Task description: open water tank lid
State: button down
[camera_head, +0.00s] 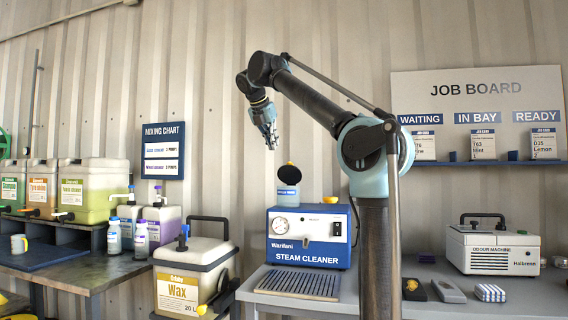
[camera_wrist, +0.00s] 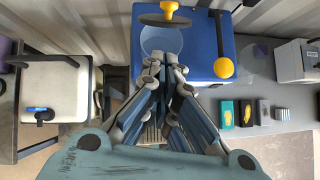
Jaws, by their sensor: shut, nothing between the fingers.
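The water tank (camera_head: 288,194) is a small bluish translucent cylinder on top of the blue steam cleaner (camera_head: 312,262). In the wrist view the lid (camera_wrist: 152,20) is at the far side of the round tank mouth (camera_wrist: 161,42), which shows uncovered. My gripper (camera_head: 271,142) is shut and empty, in the air above and left of the lid in the head view. In the wrist view its fingertips (camera_wrist: 161,62) overlap the near edge of the tank.
A yellow wax container (camera_head: 180,285) stands left of the cleaner. The odour machine (camera_head: 492,248) is on the bench at right. Several small blocks lie between, near a striped one (camera_head: 490,292). A slatted tray (camera_head: 300,283) lies in front of the cleaner. The job board (camera_head: 478,100) hangs behind.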

jog(key=s+t, duration=0.1)
send_near(286, 166)
notch_tip(286, 166, down, 4)
jog(key=w, duration=0.2)
jog(key=shift+w+d+n, duration=0.4)
jog(key=shift+w+d, duration=0.4)
jog(key=shift+w, duration=0.1)
jog(key=shift+w+d, duration=0.35)
jog(key=shift+w, duration=0.5)
